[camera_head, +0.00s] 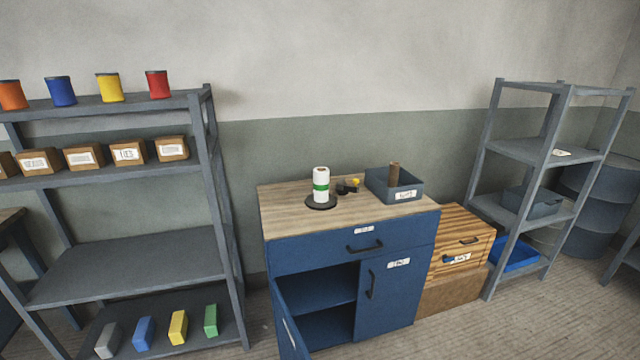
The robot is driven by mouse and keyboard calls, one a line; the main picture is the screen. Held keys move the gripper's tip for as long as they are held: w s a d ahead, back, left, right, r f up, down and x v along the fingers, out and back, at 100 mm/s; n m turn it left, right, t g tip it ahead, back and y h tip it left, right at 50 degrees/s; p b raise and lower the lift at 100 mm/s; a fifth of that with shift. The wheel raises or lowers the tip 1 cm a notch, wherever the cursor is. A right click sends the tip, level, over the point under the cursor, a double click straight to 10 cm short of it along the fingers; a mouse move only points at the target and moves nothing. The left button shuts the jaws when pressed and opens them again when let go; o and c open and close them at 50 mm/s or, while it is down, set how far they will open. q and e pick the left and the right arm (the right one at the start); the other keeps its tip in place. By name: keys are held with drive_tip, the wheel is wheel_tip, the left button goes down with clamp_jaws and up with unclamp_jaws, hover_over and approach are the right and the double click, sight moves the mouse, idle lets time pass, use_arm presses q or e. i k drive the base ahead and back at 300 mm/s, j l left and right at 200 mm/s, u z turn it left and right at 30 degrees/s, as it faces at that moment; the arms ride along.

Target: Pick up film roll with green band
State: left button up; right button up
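A white film roll with a green band (321,185) stands upright on a small dark round base (321,203). It is on the wooden top of a blue cabinet (285,215), left of the middle of that top. Neither of my grippers shows in the head view.
The cabinet's left door (289,322) hangs open. Grey shelves (125,263) stand at left and another rack (545,150) at right.

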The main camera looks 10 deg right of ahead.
sight(321, 174)
drive_tip(key=i+l+u, duration=0.1)
drive_tip(key=l, duration=0.25)
drive_tip(key=i+l+u, duration=0.1)
drive_tip(key=l, duration=0.25)
drive_tip(key=i+l+u, duration=0.1)
drive_tip(key=i+l, duration=0.15)
drive_tip(key=l, duration=0.1)
